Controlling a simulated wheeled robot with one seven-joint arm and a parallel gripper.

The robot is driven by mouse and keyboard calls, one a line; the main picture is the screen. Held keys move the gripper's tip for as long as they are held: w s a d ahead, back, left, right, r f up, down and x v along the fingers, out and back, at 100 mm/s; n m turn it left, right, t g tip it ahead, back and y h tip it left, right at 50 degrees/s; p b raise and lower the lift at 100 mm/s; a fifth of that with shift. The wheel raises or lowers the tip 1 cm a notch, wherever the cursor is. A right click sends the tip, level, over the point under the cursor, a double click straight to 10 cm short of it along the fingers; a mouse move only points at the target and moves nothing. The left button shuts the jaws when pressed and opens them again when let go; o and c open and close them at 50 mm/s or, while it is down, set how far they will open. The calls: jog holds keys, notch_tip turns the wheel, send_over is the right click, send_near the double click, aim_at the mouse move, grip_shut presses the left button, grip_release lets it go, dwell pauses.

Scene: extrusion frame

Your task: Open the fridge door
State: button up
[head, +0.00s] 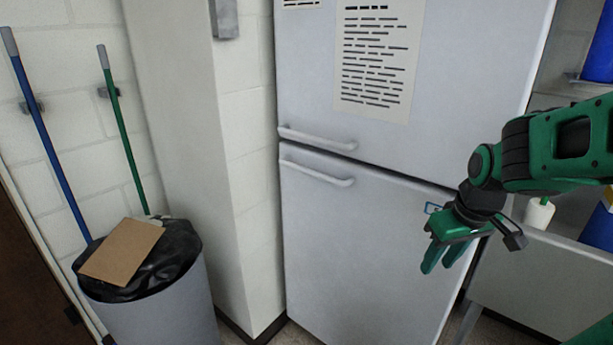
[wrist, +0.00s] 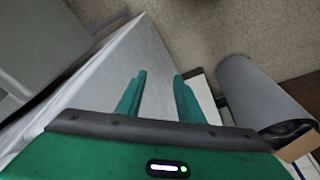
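The fridge (head: 370,200) is white with two doors, and both look shut. The upper door (head: 450,60) has a horizontal handle (head: 318,139) near its lower left edge. The lower door (head: 350,255) has a similar handle (head: 316,172) near its upper left edge. My gripper (head: 438,258) is in front of the lower door's right side, well to the right of both handles, with its fingers pointing down. In the wrist view my gripper (wrist: 160,90) has its two green fingers apart with nothing between them. No handle is clearly visible in the wrist view.
A grey bin (head: 160,310) with a black liner and a cardboard piece (head: 122,252) on top stands left of the wall column (head: 200,150). A blue pole (head: 50,145) and a green pole (head: 122,130) lean there. A light counter (head: 550,285) stands at right.

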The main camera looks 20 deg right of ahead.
jog(key=w+a+f+n+t+y, duration=0.1)
jog(key=w+a+n, duration=0.15)
jog(key=w, duration=0.25)
jog(key=w+a+n+t, duration=0.2)
jog(key=w+n, duration=0.1)
jog(key=w, duration=0.3)
jog(key=n+t+y, duration=0.4)
jog(key=n+t, duration=0.5)
jog(key=n, duration=0.1)
send_near(315, 175)
jog(key=shift+x, duration=1)
jog(key=shift+w+a, duration=0.2)
jog(key=shift+w, duration=0.4)
jog(key=x, duration=0.9)
jog(key=shift+w+f, duration=0.1)
jog(key=shift+w, duration=0.2)
